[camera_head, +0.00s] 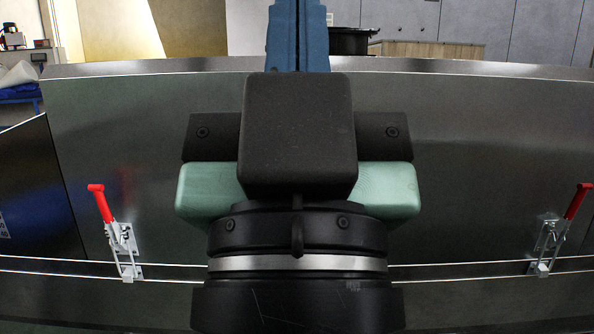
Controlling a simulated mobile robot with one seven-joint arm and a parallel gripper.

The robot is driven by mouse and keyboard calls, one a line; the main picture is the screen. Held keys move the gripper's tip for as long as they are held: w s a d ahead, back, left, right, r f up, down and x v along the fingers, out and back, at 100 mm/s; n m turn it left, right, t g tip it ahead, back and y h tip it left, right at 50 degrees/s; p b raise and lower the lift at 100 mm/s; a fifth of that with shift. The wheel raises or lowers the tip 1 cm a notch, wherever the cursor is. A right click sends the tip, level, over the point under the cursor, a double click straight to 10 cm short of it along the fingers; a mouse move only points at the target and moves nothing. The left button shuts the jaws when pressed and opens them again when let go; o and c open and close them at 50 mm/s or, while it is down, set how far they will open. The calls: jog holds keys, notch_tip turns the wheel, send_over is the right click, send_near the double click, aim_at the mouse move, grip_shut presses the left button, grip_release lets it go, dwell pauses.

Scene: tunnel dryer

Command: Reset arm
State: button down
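The end of my arm, with my gripper (298,140), fills the middle of the head view. I see a black box-shaped housing, darker blocks and pale green parts at both sides, and a round black wrist with a silver ring below. The fingertips are hidden behind the housing, so I cannot tell whether they are open or shut, or whether anything is held. A broad dark metal panel (480,190) of the dryer lies behind my gripper. I cannot tell the gap between them.
Toggle clamps with red handles stand at left (127,240) and right (548,240) on the metal. A blue upright part (297,40) rises behind my gripper. A black round container (352,41) and wooden furniture (430,50) are at the back. Blue cloth (20,92) shows at far left.

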notch_tip(320, 180, up, 34)
jog(key=p, duration=3.2)
jog(key=shift+r, duration=0.15)
jog(key=shift+w, duration=0.1)
